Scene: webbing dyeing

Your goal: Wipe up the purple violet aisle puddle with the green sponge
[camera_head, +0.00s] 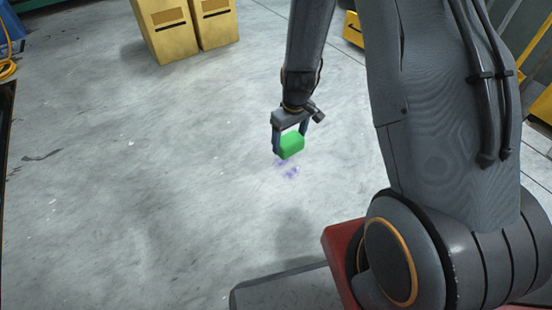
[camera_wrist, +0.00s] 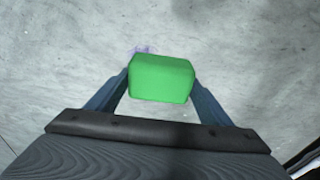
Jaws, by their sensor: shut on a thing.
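My gripper (camera_head: 291,138) is shut on the green sponge (camera_head: 291,145), a small block with rounded edges. In the wrist view the sponge (camera_wrist: 162,79) sits between the two fingers of my gripper (camera_wrist: 162,83). The purple violet puddle (camera_head: 290,171) is a faint, patchy stain on the grey floor just below the sponge in the head view. A small part of the puddle (camera_wrist: 144,50) shows at the sponge's upper left edge in the wrist view. The sponge hides some of it. I cannot tell whether the sponge touches the floor.
Two yellow cabinets (camera_head: 170,32) stand at the top left. A blue object (camera_head: 10,28) with a yellow hose (camera_head: 6,68) is at the far left corner. Yellow items (camera_head: 353,30) stand behind my arm. The concrete floor (camera_head: 150,210) to the left is open, with a dark smudge (camera_head: 40,157).

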